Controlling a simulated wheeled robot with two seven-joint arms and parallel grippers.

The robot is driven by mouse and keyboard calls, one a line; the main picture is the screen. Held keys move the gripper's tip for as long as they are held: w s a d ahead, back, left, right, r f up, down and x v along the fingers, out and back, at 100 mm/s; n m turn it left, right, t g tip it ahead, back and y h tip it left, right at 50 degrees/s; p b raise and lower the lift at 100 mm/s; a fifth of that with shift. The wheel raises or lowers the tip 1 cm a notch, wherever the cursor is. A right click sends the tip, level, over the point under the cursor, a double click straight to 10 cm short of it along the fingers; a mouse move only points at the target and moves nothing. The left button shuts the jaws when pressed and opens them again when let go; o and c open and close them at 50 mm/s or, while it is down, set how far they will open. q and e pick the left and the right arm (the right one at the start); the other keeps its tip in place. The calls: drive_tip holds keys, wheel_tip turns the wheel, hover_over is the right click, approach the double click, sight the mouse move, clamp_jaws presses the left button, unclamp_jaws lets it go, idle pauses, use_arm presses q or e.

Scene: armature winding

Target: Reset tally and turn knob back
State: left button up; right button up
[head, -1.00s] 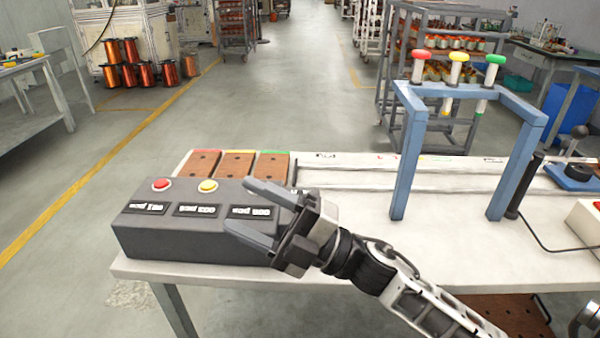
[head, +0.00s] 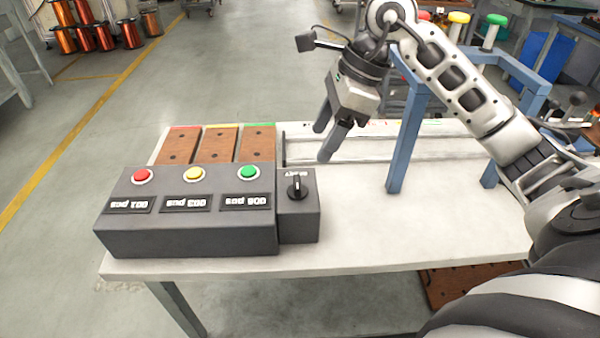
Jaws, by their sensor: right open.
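A dark grey tally box (head: 185,230) stands at the near left of the white table. On its top are a red button (head: 142,175), a yellow button (head: 194,174) and a green button (head: 248,172), each with an upside-down counter display. The displays seem to read 001, 003 and 006 pcs. A black knob (head: 295,186) sits on a smaller grey box (head: 299,228) joined to its right side. My right gripper (head: 326,144) is open and empty, above the table behind the knob box, fingers pointing down. My left gripper is not in view.
Three brown boards (head: 211,146) with red, yellow and green edges lie behind the tally box. A blue frame (head: 407,140) stands on the right, partly hidden by my right arm. The white table (head: 370,225) is clear right of the knob box.

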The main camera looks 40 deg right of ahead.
sight(298, 181)
drive_tip(key=x, duration=1)
drive_tip(key=shift+a+f+p, duration=0.1)
drive_tip(key=shift+f+p, duration=0.05)
drive_tip(key=shift+p, duration=0.2)
drive_tip(key=c, duration=1)
